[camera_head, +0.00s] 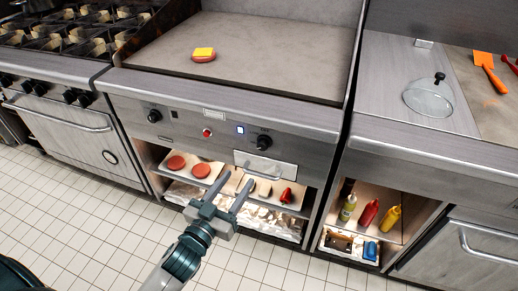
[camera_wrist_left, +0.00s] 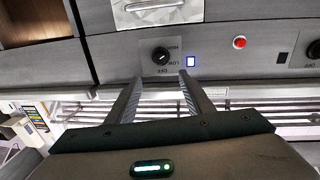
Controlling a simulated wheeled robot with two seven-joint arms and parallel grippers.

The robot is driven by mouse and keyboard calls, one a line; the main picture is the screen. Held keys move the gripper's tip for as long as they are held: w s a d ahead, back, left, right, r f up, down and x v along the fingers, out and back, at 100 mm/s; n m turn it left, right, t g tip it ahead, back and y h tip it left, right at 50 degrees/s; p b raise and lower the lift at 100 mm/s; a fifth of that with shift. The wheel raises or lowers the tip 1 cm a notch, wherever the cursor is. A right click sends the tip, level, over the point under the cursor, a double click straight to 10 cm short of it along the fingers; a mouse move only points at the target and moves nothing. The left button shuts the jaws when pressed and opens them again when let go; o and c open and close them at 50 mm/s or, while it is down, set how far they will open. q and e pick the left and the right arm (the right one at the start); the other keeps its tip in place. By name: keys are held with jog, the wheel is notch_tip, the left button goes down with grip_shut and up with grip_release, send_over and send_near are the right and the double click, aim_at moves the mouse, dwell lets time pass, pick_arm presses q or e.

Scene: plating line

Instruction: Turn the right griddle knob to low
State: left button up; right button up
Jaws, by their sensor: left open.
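The right griddle knob (camera_head: 264,142) is a black round dial on the steel front panel of the griddle, right of a small blue-lit display. In the left wrist view, turned upside down, the knob (camera_wrist_left: 160,55) sits between the lines of my two fingertips, with HIGH, LOW and OFF printed around it. Its exact pointer setting is too small to tell. My left gripper (camera_head: 239,179) is open and empty, in front of and below the knob, apart from it. The fingers (camera_wrist_left: 160,82) point toward the panel. My right gripper is not in view.
The left knob (camera_head: 154,115) and a red button (camera_head: 207,132) are on the same panel. A patty with cheese (camera_head: 204,54) lies on the griddle top (camera_head: 270,50). Below the panel, a shelf holds trays with patties (camera_head: 176,162). Bottles (camera_head: 368,212) stand in the right cabinet.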

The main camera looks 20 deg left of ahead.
aim_at(261, 147)
pick_arm(q)
jog(key=w, duration=0.4)
jog(key=w+d, duration=0.1)
jog(key=w, duration=0.3)
jog(key=w+d+p, duration=0.1)
jog(key=w, duration=0.4)
jog(key=shift+w, duration=0.35)
jog(key=shift+w+d, duration=0.1)
jog(key=shift+w, duration=0.25)
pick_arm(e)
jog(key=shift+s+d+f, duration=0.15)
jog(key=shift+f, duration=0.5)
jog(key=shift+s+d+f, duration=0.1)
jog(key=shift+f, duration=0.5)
pick_arm(q)
jog(key=c, duration=0.8)
jog(key=shift+c, duration=1)
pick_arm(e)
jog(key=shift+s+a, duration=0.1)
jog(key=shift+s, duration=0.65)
